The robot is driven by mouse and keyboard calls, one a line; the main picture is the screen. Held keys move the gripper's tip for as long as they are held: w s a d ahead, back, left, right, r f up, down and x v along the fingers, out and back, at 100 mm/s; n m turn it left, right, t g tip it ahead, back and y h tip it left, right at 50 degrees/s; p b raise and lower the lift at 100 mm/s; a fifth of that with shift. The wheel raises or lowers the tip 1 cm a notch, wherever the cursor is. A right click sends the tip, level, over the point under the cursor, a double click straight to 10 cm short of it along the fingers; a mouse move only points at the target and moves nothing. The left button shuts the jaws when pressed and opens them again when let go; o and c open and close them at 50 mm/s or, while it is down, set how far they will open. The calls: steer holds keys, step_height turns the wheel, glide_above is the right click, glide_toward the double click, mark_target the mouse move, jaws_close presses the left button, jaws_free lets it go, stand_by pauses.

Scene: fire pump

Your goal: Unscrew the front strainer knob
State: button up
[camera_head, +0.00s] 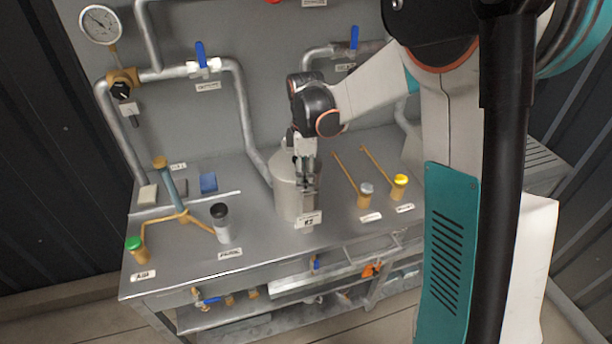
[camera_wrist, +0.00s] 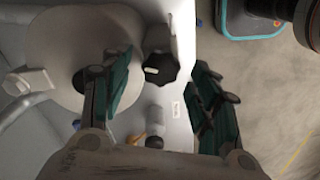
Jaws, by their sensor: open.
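The strainer is a pale grey metal cylinder (camera_head: 284,190) standing on the bench. In the wrist view its round body (camera_wrist: 62,45) fills the upper left. A black fluted knob (camera_wrist: 160,67) with a white mark shows beside the cylinder in the wrist view. In the head view my gripper hides this knob. My gripper (camera_head: 308,190) points down at the front of the cylinder. In the wrist view my gripper (camera_wrist: 160,95) is open, with one finger left of the knob and the other to its right. Neither finger appears to touch the knob.
A label reading "#2" (camera_head: 308,219) is at the bench front below the gripper. Yellow-handled valves with a grey cap (camera_head: 366,188) and a yellow cap (camera_head: 400,181) stand to the right. A black-capped white cylinder (camera_head: 221,223) stands to the left. Pipes with blue-handled valves (camera_head: 200,55) run behind.

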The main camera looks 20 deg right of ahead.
mark_target(306, 180)
step_height(306, 180, up, 11)
stand_by(0.3)
